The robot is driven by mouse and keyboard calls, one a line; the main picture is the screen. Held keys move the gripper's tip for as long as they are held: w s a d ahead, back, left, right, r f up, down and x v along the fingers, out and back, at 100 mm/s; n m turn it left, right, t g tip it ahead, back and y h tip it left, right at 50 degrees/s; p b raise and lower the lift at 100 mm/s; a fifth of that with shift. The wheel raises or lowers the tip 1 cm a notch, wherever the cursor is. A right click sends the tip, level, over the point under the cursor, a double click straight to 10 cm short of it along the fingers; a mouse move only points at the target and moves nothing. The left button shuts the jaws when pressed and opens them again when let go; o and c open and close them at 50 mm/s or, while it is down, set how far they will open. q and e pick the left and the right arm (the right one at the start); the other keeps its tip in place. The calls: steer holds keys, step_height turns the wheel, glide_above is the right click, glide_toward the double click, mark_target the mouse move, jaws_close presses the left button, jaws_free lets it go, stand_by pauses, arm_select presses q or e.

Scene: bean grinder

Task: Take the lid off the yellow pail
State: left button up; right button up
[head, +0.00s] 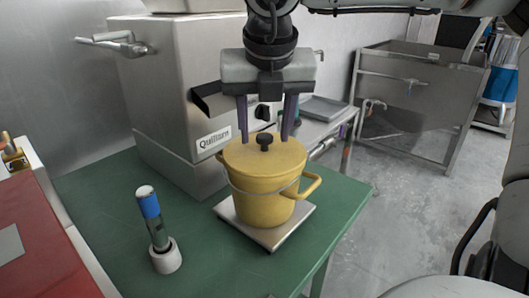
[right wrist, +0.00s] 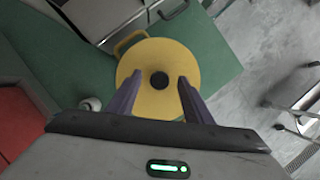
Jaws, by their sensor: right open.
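The yellow pail (head: 262,202) stands upright on a square metal plate on the green table, with a side handle at the right. Its yellow lid (head: 240,158) sits on top and has a dark round knob (head: 264,140). The lid (right wrist: 150,58) and knob (right wrist: 159,81) also show in the right wrist view. My right gripper (head: 266,137) is open and empty, pointing down at the lid. Its fingers are on either side of the knob, apart from it; in the wrist view the fingertips (right wrist: 160,78) lie over the lid. My left gripper is not in view.
The metal plate (head: 227,213) lies on the green table (head: 110,230). A steel machine labelled Quillarn (head: 165,85) stands close behind the pail. The table's right side is clear.

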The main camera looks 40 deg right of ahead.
steer(key=shift+f, duration=0.1)
steer(key=shift+c, duration=0.3)
jaws_close()
